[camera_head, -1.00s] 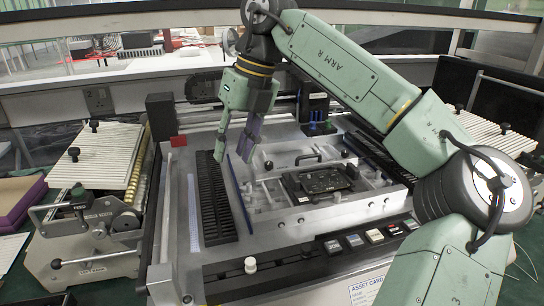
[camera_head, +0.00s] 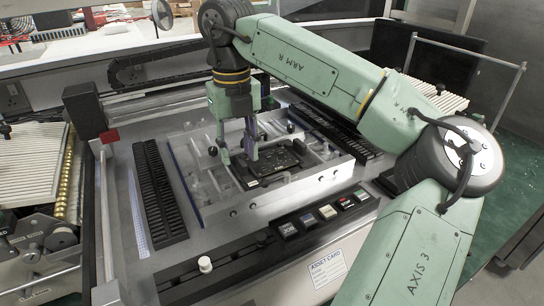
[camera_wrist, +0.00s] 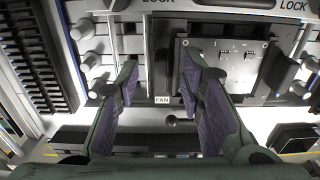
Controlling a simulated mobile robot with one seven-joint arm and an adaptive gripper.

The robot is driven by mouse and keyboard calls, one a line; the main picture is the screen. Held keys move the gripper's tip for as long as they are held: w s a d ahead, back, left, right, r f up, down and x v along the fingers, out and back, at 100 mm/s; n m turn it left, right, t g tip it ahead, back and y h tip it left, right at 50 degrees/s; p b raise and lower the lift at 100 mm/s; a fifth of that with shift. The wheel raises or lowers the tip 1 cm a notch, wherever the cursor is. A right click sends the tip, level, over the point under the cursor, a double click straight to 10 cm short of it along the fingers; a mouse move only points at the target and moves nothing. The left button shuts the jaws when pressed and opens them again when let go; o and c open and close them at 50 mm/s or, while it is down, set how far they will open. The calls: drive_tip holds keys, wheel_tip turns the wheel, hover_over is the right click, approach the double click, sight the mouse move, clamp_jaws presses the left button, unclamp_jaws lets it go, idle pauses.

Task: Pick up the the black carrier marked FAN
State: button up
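The black carrier (camera_head: 284,158) lies flat in the pale fixture (camera_head: 205,212) in the head view, with a dark circuit board on it. In the wrist view the carrier (camera_wrist: 272,78) fills the upper right, and a small white FAN label (camera_wrist: 162,99) shows between my fingers. My gripper (camera_head: 236,156) is over the carrier's left end, pointing down. In the wrist view my gripper (camera_wrist: 160,75) is open, its purple-padded fingers apart with nothing held between them. I cannot tell whether the fingertips touch the carrier. The right finger covers part of the board.
Clear clamps with black knobs surround the carrier. A black slotted rack (camera_head: 160,195) stands to the left, and another (camera_head: 335,128) lies behind right. A row of push buttons (camera_head: 327,212) is at the front. LOCK markings show in the wrist view.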

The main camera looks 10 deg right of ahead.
drive_tip(key=shift+f, duration=0.95)
clamp_jaws()
